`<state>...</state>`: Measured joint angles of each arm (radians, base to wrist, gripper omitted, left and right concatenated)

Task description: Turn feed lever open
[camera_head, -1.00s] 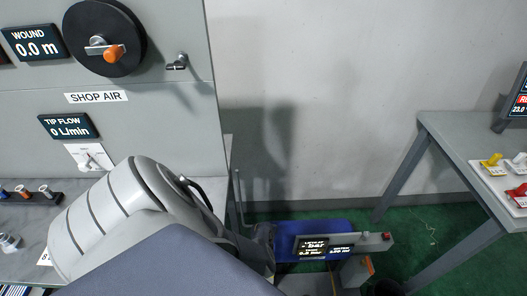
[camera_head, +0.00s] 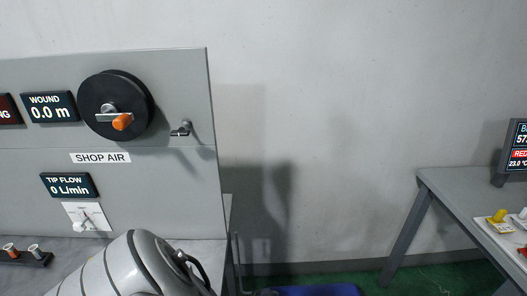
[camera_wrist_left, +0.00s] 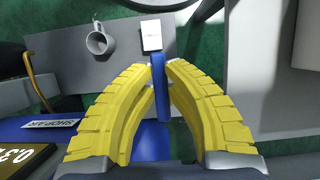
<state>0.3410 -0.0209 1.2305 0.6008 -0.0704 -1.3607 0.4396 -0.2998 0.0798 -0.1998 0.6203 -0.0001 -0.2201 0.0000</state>
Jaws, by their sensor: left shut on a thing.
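In the left wrist view, the yellow fingers of my left gripper (camera_wrist_left: 160,92) are closed on a narrow blue bar (camera_wrist_left: 160,88), which looks like a lever handle; I cannot tell for sure that it is the feed lever. A small white block (camera_wrist_left: 151,36) shows at the bar's far end. In the head view, my left arm covers the bottom of the picture and its gripper is out of frame. A small white lever (camera_head: 87,221) on a white plate sits under the TIP FLOW display (camera_head: 69,185), apart from my arm. My right gripper is not in view.
The grey panel carries a black reel (camera_head: 115,105) with an orange knob, and a small tap (camera_head: 181,129). A grey table (camera_head: 465,185) with coloured levers stands at the right. In the wrist view, a grey mug (camera_wrist_left: 99,40) stands beyond the fingers.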

